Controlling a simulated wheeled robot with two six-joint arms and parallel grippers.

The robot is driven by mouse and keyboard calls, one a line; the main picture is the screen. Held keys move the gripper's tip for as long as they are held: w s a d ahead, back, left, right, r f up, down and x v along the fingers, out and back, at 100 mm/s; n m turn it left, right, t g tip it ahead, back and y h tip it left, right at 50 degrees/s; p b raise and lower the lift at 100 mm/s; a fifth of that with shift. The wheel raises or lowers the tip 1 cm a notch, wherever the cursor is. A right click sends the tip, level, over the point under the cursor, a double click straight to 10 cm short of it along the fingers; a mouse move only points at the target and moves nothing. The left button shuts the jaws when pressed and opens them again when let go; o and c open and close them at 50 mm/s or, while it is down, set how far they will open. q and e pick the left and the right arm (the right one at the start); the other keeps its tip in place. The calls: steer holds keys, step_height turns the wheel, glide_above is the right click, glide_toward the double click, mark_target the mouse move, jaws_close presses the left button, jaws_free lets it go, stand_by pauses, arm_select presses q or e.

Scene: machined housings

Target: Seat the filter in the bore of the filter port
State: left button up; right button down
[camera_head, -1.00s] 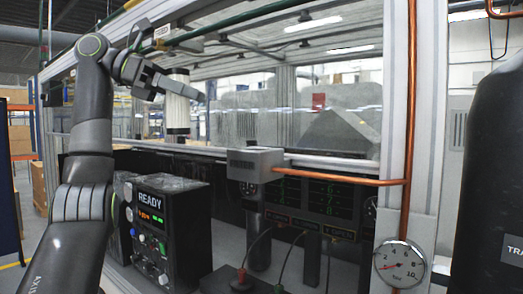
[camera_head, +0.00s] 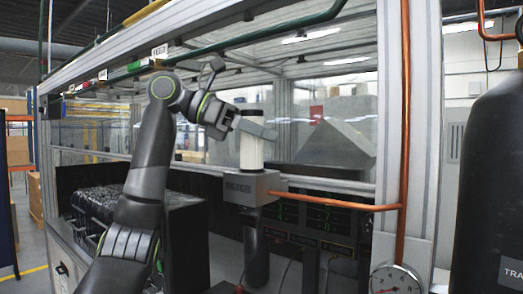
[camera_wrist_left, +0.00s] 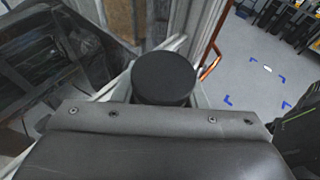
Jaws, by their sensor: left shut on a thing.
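The filter is a white cylinder (camera_head: 252,152) with a dark end cap, which fills the middle of the left wrist view (camera_wrist_left: 163,78). My left gripper (camera_head: 258,128) is shut on its upper part and holds it upright. The filter port is a grey block (camera_head: 240,190) under the filter, on a dark post. The filter's lower end appears right at the block's top. The bore is hidden, so I cannot tell whether the filter is inside it or just above. My right gripper is out of view.
A copper pipe (camera_head: 330,202) runs from the block's right side to a vertical copper pipe (camera_head: 405,110). A pressure gauge (camera_head: 396,281) is at lower right. A black instrument box (camera_head: 187,235) stands left of the port, partly behind my arm. Frame beams border the bay.

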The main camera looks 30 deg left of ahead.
mark_target(262, 150)
arm_select(q)
steer(key=shift+f+p, duration=0.3)
steer(key=shift+f, duration=1.5)
steer(key=shift+d+f, duration=0.1)
steer(key=o, duration=1)
steer(key=shift+c, duration=0.2)
steer(key=shift+r, duration=0.2)
steer(key=b+v, duration=0.1)
steer(key=v, duration=0.1)
steer(key=b+v, duration=0.1)
steer(key=v, duration=0.1)
steer(key=shift+s+f, duration=0.1)
steer(key=shift+f, duration=0.15)
steer(key=b+v, duration=0.1)
steer(key=v, duration=0.7)
